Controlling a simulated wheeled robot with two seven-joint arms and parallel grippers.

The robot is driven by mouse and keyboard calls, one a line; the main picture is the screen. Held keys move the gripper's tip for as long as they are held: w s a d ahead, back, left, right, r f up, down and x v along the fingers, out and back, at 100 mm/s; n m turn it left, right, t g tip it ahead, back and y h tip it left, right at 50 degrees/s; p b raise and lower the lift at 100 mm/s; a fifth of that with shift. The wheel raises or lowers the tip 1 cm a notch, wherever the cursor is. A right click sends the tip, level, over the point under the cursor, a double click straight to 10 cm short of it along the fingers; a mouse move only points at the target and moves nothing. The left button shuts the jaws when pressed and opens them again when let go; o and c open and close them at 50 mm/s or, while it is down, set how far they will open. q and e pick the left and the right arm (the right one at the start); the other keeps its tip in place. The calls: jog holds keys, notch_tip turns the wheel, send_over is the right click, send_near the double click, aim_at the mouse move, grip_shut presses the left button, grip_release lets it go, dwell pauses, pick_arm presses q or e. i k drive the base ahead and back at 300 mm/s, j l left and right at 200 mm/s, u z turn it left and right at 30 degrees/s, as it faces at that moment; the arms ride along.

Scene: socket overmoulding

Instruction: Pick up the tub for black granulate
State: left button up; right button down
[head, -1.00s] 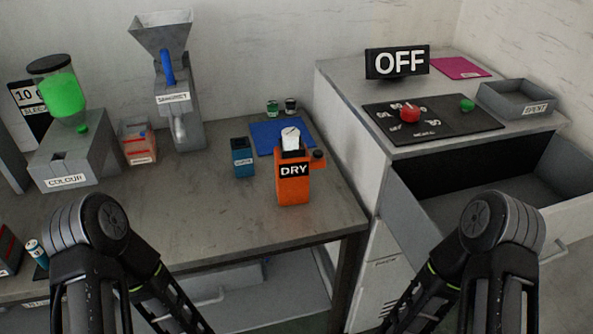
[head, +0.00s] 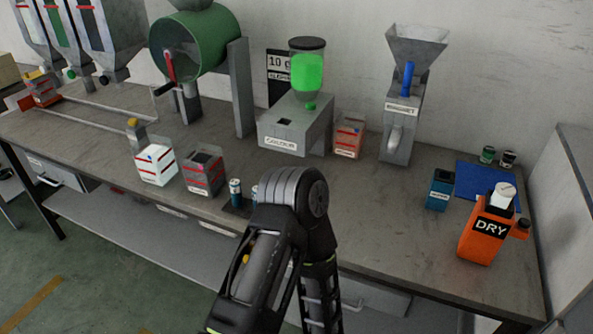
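A dark grey tub with red stripes (head: 204,172) stands on the bench, left of my arm in the head view. It looks like the tub for black granulate, but its label is too small to read. A white tub with red stripes (head: 155,163) stands just left of it. Part of my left arm rises from the bottom of the picture, right of the dark tub, and hides some of the bench front. Neither gripper shows.
Small cylinders (head: 236,192) stand right of the dark tub, partly behind my arm. The colour machine (head: 297,125), a salmon tub (head: 348,137) and a grey hopper machine (head: 403,110) stand behind. An orange DRY container (head: 484,237) and blue box (head: 439,190) are at right.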

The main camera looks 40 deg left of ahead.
aim_at(203, 169)
jog(key=u, duration=1.95)
jog(key=j+z, duration=0.1)
jog(key=z, duration=0.3)
jog(key=i+j+z, duration=0.1)
jog(key=z, duration=0.75)
jog(key=j+z, duration=0.25)
jog(key=j, duration=0.25)
jog(key=j+z, duration=0.3)
jog(key=j, duration=0.2)
jog(key=k+j+z, duration=0.25)
jog(key=j, duration=0.2)
jog(key=k+j, duration=0.1)
jog(key=j, duration=0.55)
